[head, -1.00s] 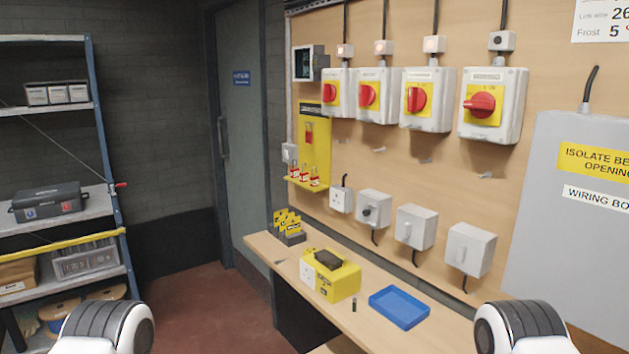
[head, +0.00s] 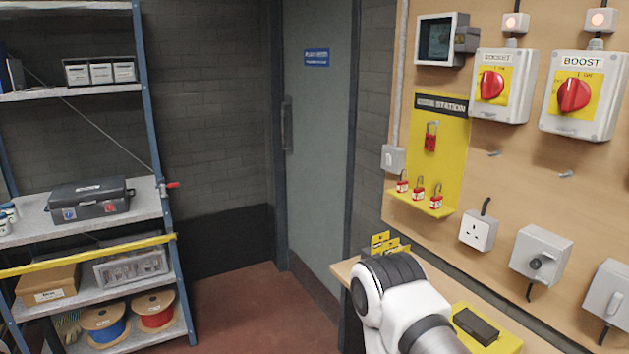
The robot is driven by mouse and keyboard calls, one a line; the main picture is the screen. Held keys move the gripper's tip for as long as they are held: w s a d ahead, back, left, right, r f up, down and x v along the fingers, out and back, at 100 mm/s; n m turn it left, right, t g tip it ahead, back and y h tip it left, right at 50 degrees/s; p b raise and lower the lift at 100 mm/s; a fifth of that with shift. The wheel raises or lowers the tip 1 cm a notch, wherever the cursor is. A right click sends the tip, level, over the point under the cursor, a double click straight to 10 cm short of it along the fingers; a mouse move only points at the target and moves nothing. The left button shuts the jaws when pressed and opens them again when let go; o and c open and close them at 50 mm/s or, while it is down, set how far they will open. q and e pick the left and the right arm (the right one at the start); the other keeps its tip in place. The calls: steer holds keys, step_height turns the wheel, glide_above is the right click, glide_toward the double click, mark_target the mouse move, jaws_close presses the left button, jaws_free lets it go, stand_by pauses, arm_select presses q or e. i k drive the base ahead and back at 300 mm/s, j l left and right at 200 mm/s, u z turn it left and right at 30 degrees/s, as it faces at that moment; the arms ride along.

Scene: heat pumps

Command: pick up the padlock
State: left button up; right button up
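Several red padlock-shaped items are in view. Three small red padlocks with white labels stand upright on the ledge of the yellow lock station (head: 455,160): a left one (head: 402,186), a middle one (head: 418,192) and a right one (head: 436,197). A red hasp-like item (head: 431,139) hangs on the station's panel above them. A white and black link of my arm shows at the bottom, in front of the bench and below the station. Neither gripper's fingers are in the picture.
The wooden bench (head: 345,269) carries yellow tags (head: 385,243) and a yellow box (head: 505,340), partly hidden by my arm. Isolators (head: 503,88) and sockets (head: 479,232) cover the board at right. Shelving (head: 145,100) stands left; open floor (head: 240,305) lies before the door.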

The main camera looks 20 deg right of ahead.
mark_target(435, 202)
steer(key=i+j, duration=0.1)
steer(key=i, duration=0.4)
steer(key=i+z, duration=0.15)
steer(key=i, duration=0.35)
steer(key=i+j, duration=0.2)
steer(key=i, duration=0.3)
steer(key=i+j+z, duration=0.1)
steer(key=i+z, duration=0.15)
steer(key=z, duration=0.2)
steer(key=i+j+z, duration=0.15)
steer(key=z, duration=0.25)
steer(key=i+j+z, duration=0.25)
steer(key=z, duration=0.2)
steer(key=i+j+z, duration=0.15)
steer(key=z, duration=0.25)
steer(key=i+j+z, duration=0.1)
steer(key=j+z, duration=0.75)
steer(key=i+l, duration=0.05)
